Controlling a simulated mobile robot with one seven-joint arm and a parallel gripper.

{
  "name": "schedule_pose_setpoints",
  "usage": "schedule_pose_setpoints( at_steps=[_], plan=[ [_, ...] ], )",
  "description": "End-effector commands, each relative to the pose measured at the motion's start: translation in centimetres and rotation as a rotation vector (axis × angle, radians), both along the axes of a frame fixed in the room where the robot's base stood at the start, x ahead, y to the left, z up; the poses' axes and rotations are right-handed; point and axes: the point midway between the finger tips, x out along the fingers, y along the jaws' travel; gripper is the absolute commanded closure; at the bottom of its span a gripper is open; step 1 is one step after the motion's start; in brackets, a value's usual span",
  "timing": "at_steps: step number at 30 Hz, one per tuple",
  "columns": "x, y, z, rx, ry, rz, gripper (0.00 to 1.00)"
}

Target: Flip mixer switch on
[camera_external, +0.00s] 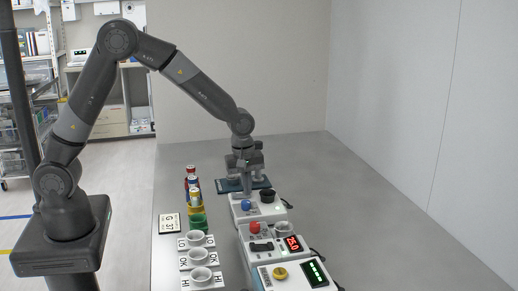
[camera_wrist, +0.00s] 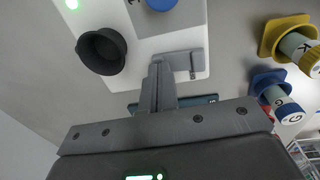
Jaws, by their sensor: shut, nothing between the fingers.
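The mixer is a white box (camera_external: 258,214) with a black round cup (camera_external: 267,195) and a blue knob (camera_external: 246,205) on top. In the wrist view the black cup (camera_wrist: 101,51) is at the left and the blue knob (camera_wrist: 161,4) is cut by the top edge. A grey switch plate (camera_wrist: 180,58) with a small lever lies at the box's edge. A green light (camera_wrist: 72,4) glows on the box. My gripper (camera_external: 247,190) is shut and empty over the far end of the box. In the wrist view its fingertips (camera_wrist: 160,68) overlap the switch plate; contact cannot be told.
Nearer white devices include one with a red knob (camera_external: 255,228) and red display, and one with a yellow knob (camera_external: 280,273). Colored holders with vials (camera_external: 195,199) and white cups (camera_external: 198,256) stand left. A dark blue pad (camera_external: 229,186) lies behind. The table's right side is clear.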

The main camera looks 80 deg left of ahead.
Motion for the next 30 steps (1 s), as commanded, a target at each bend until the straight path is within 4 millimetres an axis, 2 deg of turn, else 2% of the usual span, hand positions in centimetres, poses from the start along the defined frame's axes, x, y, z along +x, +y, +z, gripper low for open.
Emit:
schedule_pose_setpoints(
  at_steps=[18,26,30],
  plan=[
    [-1.5,0.1,0.6,0.001,0.000,0.000,1.00],
    [-1.5,0.1,0.6,0.000,-0.001,0.000,1.00],
    [-1.3,0.0,1.5,0.001,-0.003,0.000,1.00]
  ],
)
